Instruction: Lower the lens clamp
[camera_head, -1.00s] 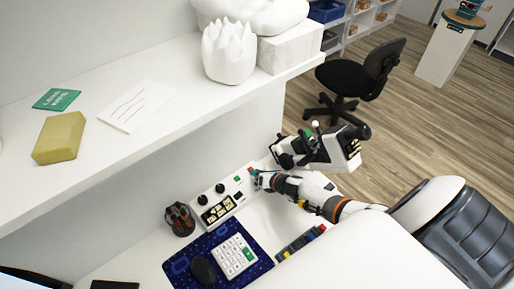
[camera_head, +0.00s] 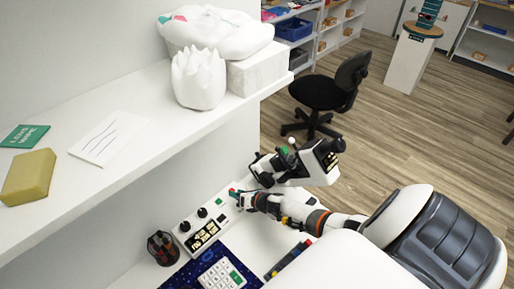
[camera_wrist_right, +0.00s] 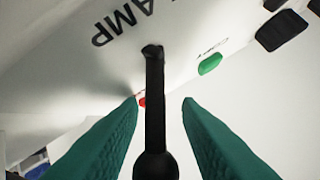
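A white control panel (camera_head: 207,222) with black knobs stands on the desk below the shelf. My right gripper (camera_head: 237,193) is at its far right end. In the right wrist view, a black lever (camera_wrist_right: 155,100) stands out from a white surface whose lettering reads "AMP", the rest being cut off. My right gripper's green fingers (camera_wrist_right: 160,110) are open, one on each side of the lever, with a gap on both sides. Whether the lever lies fully between the fingertips in depth is hard to tell. My left gripper is not in view.
A white and black instrument (camera_head: 300,165) stands just behind my right gripper. A pen cup (camera_head: 162,248), a white keypad (camera_head: 220,275) and a dark blue mat (camera_head: 183,277) are nearer. The shelf (camera_head: 120,165) overhangs at left. An office chair (camera_head: 330,90) stands beyond on open floor.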

